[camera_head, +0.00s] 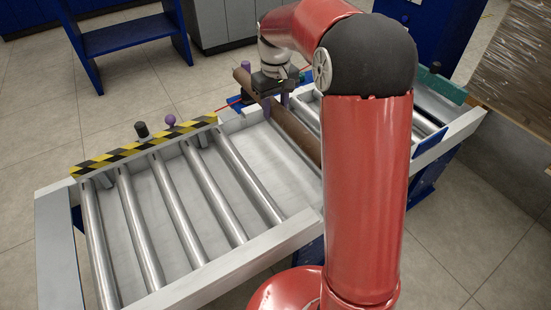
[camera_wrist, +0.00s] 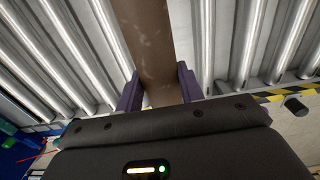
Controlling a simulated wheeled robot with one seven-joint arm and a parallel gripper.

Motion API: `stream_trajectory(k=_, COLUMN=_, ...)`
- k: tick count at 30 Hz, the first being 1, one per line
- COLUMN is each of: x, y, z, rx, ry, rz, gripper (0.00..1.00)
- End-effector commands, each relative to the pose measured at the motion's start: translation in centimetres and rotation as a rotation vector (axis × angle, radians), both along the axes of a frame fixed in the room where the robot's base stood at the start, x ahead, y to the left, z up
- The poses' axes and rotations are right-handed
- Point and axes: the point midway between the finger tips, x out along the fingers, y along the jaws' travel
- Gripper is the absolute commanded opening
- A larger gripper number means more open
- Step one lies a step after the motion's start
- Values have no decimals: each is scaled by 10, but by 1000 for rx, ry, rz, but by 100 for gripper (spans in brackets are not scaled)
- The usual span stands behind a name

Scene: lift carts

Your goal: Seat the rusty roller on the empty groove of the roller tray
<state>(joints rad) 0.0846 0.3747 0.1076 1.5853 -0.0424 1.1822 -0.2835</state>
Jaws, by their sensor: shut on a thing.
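The rusty roller (camera_head: 292,128) is a long brown cylinder. My gripper (camera_head: 277,100) is shut on it near its far end, which sticks out past the tray's back edge. In the wrist view the two purple fingers of my gripper (camera_wrist: 160,88) clasp the rusty roller (camera_wrist: 147,40) from both sides. The roller tray (camera_head: 262,238) is a light grey frame with several shiny steel rollers (camera_head: 205,190). A bare stretch (camera_head: 268,150) lies right of these rollers, beside the rusty roller. My arm hides the roller's near end. I cannot tell whether the roller touches the tray.
A black-and-yellow striped strip (camera_head: 140,148) runs along the tray's back left edge, with a black knob (camera_head: 142,130) and a purple knob (camera_head: 170,120) behind it. More steel rollers show at the right, partly behind my arm. A blue stand (camera_head: 125,40) is at the back left.

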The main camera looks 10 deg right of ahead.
Motion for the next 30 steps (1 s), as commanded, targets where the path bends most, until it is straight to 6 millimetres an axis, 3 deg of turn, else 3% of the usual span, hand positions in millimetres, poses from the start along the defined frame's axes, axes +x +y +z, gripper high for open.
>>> stream_trajectory(k=15, x=-1, y=0, z=-121, rx=0, ry=3, rz=0, gripper=0)
stream_trajectory(k=30, x=-1, y=0, z=-169, rx=0, ry=4, rz=-1, gripper=0)
